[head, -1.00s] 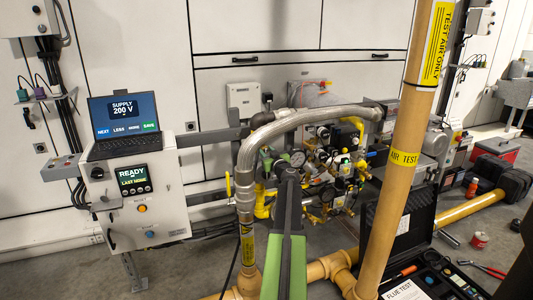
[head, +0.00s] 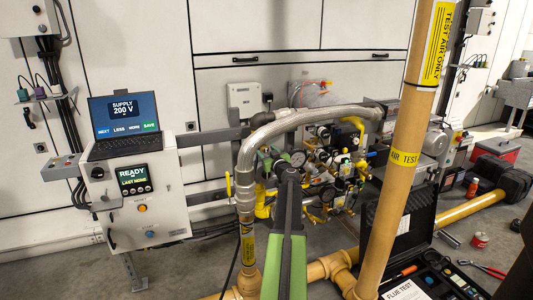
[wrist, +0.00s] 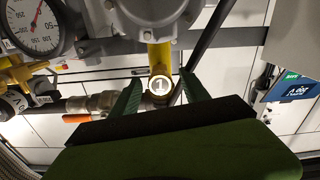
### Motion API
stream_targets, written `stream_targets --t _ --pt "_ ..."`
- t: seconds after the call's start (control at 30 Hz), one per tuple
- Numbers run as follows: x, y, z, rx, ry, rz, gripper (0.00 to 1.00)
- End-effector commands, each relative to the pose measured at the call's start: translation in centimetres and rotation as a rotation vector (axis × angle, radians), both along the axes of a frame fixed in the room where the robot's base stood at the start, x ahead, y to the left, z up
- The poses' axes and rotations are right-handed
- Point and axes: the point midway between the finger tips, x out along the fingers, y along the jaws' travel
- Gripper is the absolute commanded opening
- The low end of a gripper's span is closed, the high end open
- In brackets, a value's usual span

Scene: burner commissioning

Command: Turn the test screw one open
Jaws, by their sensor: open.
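Test screw one shows in the wrist view as a brass-yellow fitting (wrist: 161,69) behind a round white tag marked 1 (wrist: 160,84). It hangs from a grey valve body (wrist: 150,15). My gripper (wrist: 160,86) is open, with one green finger to the left and one to the right of the fitting. I see a gap on both sides, and I cannot tell how deep the fitting sits between the fingers. In the head view my green and dark arm covers the screw.
A pressure dial (wrist: 38,25) and an orange-handled valve (wrist: 90,117) lie left in the wrist view. In the head view, a metal hose (head: 245,160) and a tan pipe (head: 395,185) flank my arm. A control box (head: 140,195) with a laptop (head: 123,118) stands left.

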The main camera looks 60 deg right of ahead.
Motion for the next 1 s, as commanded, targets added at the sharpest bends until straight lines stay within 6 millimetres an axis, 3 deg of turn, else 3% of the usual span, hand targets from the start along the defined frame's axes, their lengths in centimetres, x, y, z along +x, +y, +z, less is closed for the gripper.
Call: stream_targets --t 0.17,0.6,0.8,1.0 --pt "-2.2 1.7 0.0 0.0 0.0 -0.002 0.53" --pt "-11.7 8.8 0.0 0.0 0.0 -0.002 0.53" --pt "-13.7 10.2 0.0 0.0 0.0 -0.001 0.53" --pt "-14.0 10.3 0.0 0.0 0.0 0.0 0.53"
